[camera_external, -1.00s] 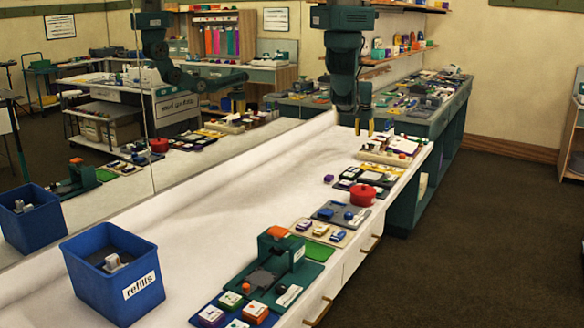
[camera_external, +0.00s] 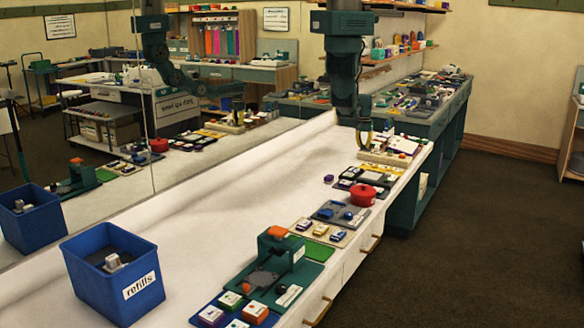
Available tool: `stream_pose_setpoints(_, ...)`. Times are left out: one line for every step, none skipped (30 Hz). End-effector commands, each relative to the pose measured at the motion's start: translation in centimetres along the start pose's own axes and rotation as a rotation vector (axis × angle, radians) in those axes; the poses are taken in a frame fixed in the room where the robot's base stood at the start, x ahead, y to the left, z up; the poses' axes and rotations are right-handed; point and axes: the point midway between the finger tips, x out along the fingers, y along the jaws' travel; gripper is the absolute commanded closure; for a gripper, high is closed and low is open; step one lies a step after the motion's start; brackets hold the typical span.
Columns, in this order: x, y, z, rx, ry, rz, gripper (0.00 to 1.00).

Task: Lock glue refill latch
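My gripper (camera_external: 364,142) hangs at the far end of the long white counter (camera_external: 190,235), with yellowish fingertips. It is just above or beside the back-left part of a cream tray (camera_external: 412,150) holding several small items. I cannot tell whether the fingertips touch anything there, or whether they are open or shut. I cannot make out a glue refill latch at this size. A blue bin (camera_external: 85,285) labelled "refills" stands at the near left with a small grey-and-white object (camera_external: 113,262) inside.
A teal device with an orange top (camera_external: 278,233) stands near the front. Small mats with coloured blocks, a grey tray (camera_external: 328,212) and a red round pot (camera_external: 362,195) line the right edge. The counter's middle is clear. A mirror runs along the left wall.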

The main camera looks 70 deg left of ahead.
Motion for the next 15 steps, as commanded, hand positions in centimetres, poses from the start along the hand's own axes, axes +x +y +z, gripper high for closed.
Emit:
stream_pose_setpoints(0.0, 0.0, 0.0, 0.000, 0.000, 0.000, 1.00)
stream_pose_setpoints(0.0, 0.0, 0.0, 0.000, 0.000, 0.000, 1.00)
stream_pose_setpoints(0.0, 0.0, 0.0, 0.000, 0.000, 0.000, 1.00)
stream_pose_setpoints(0.0, 0.0, 0.0, 0.000, 0.000, 0.000, 1.00)
stream_pose_setpoints(0.0, 0.0, 0.0, 0.000, 0.000, 0.000, 1.00)
stream_pose_setpoints(0.0, 0.1, 0.0, 0.000, 0.000, 0.000, 1.00)
stream_pose_setpoints(-0.1, 0.2, 0.0, 0.001, 0.000, 0.000, 1.00)
stream_pose_setpoints(-0.2, 0.4, 0.1, 0.002, -0.001, 0.000, 1.00)
stream_pose_setpoints(-0.2, 0.8, 0.1, 0.003, -0.001, 0.000, 1.00)
stream_pose_setpoints(-0.3, 1.2, 0.2, 0.003, -0.001, 0.000, 1.00)
stream_pose_setpoints(-0.3, 1.6, 0.2, 0.003, -0.001, 0.000, 1.00)
stream_pose_setpoints(-0.2, 1.9, 0.3, 0.002, -0.001, 0.000, 1.00)
stream_pose_setpoints(-0.2, 2.1, 0.3, 0.002, -0.001, 0.000, 1.00)
stream_pose_setpoints(-0.1, 2.1, 0.3, 0.001, -0.001, 0.001, 1.00)
stream_pose_setpoints(0.0, 2.1, 0.3, 0.001, 0.000, 0.001, 1.00)
